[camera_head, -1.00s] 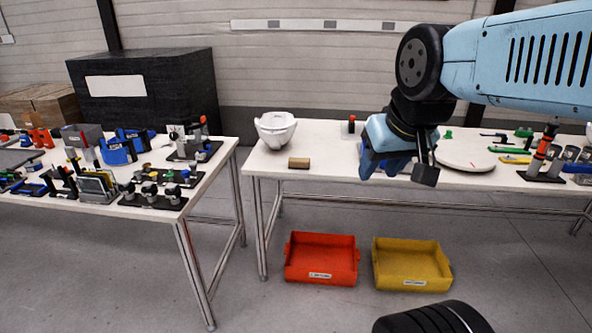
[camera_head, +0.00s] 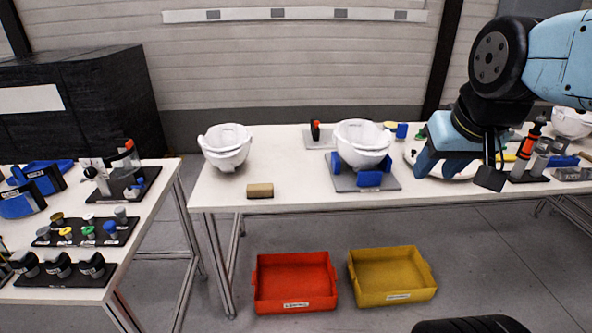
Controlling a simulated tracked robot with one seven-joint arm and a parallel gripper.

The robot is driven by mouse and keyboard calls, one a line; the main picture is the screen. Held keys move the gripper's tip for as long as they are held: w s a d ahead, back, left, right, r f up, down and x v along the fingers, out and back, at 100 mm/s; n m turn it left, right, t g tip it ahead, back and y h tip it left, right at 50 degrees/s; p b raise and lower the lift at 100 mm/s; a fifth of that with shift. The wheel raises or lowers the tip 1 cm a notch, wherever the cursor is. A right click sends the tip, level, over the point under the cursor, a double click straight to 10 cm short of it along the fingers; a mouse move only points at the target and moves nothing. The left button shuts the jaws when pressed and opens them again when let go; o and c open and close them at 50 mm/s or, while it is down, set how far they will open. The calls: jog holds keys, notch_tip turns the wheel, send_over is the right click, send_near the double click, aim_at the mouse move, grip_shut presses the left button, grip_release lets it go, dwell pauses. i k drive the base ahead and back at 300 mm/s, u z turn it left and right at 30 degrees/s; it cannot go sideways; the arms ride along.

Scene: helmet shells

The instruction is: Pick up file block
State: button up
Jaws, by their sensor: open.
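A small block with a tan top and darker front, which looks like the file block (camera_head: 260,190), lies near the front edge of the white table (camera_head: 300,190), left of the middle. My gripper (camera_head: 462,168) hangs at the right over the same table, far to the right of the block and not touching it. It is open, and I see nothing held in it. It partly hides a round white disc behind it.
A white helmet shell (camera_head: 226,146) stands behind the block; another helmet shell (camera_head: 362,143) sits on a blue-and-grey fixture. A red bin (camera_head: 296,284) and a yellow bin (camera_head: 392,276) are on the floor. A left table (camera_head: 140,210) holds tools. Table around the block is clear.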

aim_at(254, 191)
jog(key=z, duration=0.15)
jog(key=i, duration=1.2)
jog(key=u, duration=0.4)
